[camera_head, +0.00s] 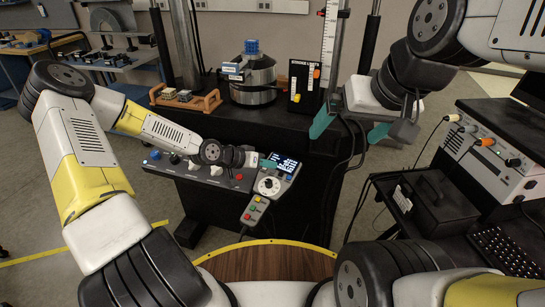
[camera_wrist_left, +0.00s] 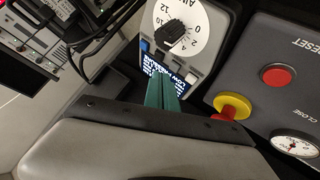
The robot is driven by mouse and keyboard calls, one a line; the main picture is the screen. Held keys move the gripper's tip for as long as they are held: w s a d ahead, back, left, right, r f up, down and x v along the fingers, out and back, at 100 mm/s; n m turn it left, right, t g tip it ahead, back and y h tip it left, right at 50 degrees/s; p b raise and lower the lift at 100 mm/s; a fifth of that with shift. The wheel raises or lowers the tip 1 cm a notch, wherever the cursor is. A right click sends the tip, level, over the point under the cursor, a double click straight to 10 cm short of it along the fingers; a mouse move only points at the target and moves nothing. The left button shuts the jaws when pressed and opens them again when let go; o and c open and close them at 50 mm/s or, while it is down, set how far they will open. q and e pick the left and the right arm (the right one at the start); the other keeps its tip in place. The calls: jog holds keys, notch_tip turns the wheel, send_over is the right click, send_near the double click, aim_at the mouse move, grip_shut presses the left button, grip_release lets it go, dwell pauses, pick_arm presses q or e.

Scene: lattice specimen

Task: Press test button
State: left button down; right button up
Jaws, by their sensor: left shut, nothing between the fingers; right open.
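A grey handheld control box (camera_head: 270,187) with a lit screen, a dial and several coloured buttons stands at the right end of the control panel (camera_head: 205,176). No readable label marks a test button. My left gripper (camera_head: 267,163) is shut and empty, its teal fingertips beside the screen. In the left wrist view the shut fingertips (camera_wrist_left: 163,95) overlap the blue screen (camera_wrist_left: 157,70), below the white dial (camera_wrist_left: 178,30); contact cannot be told. My right gripper (camera_head: 349,128) is open and empty, in the air right of the box.
In the left wrist view, the panel carries a red button (camera_wrist_left: 277,76), a yellow-collared red knob (camera_wrist_left: 231,107) and a gauge (camera_wrist_left: 296,146). Behind stand a metal pot-like vessel (camera_head: 252,82) and a wooden tray (camera_head: 186,97). An instrument (camera_head: 490,150) stands at the right.

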pick_arm(q)
jog(key=shift+f, duration=0.15)
dwell(0.6)
jog(key=shift+w+f, duration=0.1)
jog(key=shift+f, duration=0.15)
jog(key=shift+f, duration=0.35)
dwell(0.6)
jog(key=shift+r, duration=0.75)
jog(key=r, duration=0.1)
jog(key=s+r, duration=0.1)
jog(key=r, duration=0.3)
jog(key=shift+s+a, duration=0.2)
jog(key=shift+s, duration=0.05)
dwell(0.5)
